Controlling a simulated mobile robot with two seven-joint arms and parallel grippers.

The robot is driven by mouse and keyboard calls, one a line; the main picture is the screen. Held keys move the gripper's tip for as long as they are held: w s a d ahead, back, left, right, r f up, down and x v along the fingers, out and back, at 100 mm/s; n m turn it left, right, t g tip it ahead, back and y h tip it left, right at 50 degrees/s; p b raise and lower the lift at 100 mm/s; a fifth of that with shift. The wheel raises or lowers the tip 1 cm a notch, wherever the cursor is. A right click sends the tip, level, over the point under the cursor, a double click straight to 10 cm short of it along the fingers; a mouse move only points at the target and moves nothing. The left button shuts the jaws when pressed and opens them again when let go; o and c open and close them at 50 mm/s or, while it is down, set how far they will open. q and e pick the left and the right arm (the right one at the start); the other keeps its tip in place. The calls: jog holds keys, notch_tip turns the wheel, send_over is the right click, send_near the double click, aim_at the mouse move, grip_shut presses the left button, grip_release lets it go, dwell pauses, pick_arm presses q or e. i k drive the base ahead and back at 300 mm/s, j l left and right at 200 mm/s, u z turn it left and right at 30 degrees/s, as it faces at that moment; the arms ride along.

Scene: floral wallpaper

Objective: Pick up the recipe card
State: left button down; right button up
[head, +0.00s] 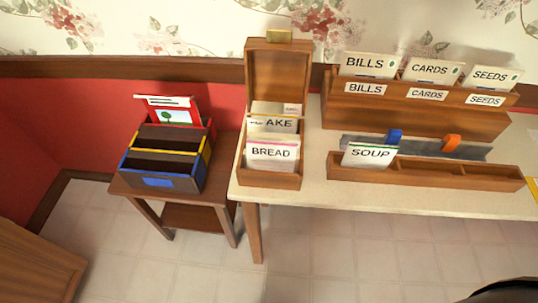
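A wooden recipe box (271,68) with its lid raised stands at the left end of the cream table. In it, a white card reading BREAD (272,152) stands in front, with a card reading "AKE" (278,125), its first letter hidden, and other card tops behind. A white card reading SOUP (369,156) with a green line leans upright in the left part of a low wooden tray (480,178). Which of them is the recipe card, I cannot tell from the picture alone. Neither gripper is in view.
A wooden rack (420,116) behind holds cards labelled BILLS, CARDS and SEEDS. A blue clip (394,137) and an orange clip (451,143) sit behind the tray. A small side table (215,203) at left bears a coloured sectioned box (159,182). Tiled floor in front is clear.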

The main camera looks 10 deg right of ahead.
aim_at(365, 156)
jog(key=z, duration=1.3)
